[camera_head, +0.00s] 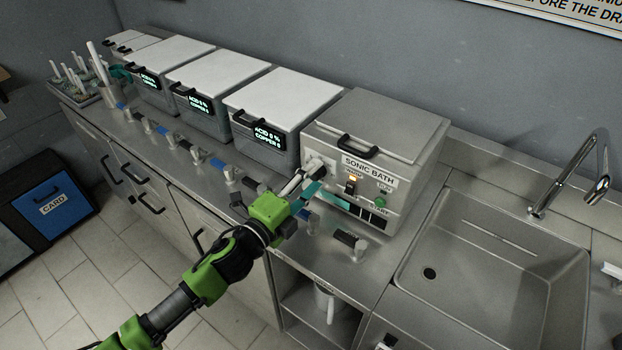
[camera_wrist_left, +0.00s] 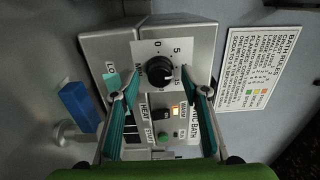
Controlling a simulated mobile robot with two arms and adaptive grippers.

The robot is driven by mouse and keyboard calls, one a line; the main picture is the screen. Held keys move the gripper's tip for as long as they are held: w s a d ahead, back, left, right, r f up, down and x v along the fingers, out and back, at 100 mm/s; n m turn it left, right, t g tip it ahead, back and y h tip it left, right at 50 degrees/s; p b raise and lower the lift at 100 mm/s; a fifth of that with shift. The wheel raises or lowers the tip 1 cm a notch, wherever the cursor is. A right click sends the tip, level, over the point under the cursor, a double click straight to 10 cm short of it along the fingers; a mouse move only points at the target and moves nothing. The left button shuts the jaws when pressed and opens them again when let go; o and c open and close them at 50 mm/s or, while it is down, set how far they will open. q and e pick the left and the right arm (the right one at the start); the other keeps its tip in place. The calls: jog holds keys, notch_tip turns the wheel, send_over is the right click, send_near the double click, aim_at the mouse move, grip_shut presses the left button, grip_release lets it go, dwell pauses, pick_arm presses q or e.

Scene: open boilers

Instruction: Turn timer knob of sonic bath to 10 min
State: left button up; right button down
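The sonic bath (camera_head: 372,145) is a grey box with a lid, standing left of the sink. Its timer knob (camera_wrist_left: 160,74) is round and black on a white dial plate marked 0, 5, 15 and MIN; the pointer's setting is too small to read surely. In the head view the dial plate (camera_head: 316,160) is partly covered by my gripper. My left gripper (camera_head: 321,184) is in front of the panel. In the left wrist view its teal fingers (camera_wrist_left: 162,94) are spread apart, one on each side of the knob, with visible gaps. My right gripper is not in view.
Grey acid boilers (camera_head: 284,103) stand to the left. Valves with coloured handles (camera_head: 347,240) line the counter's front. A sink (camera_head: 490,265) with a tap is at right.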

pick_arm(q)
jog(key=v, duration=1.2)
dwell(0.5)
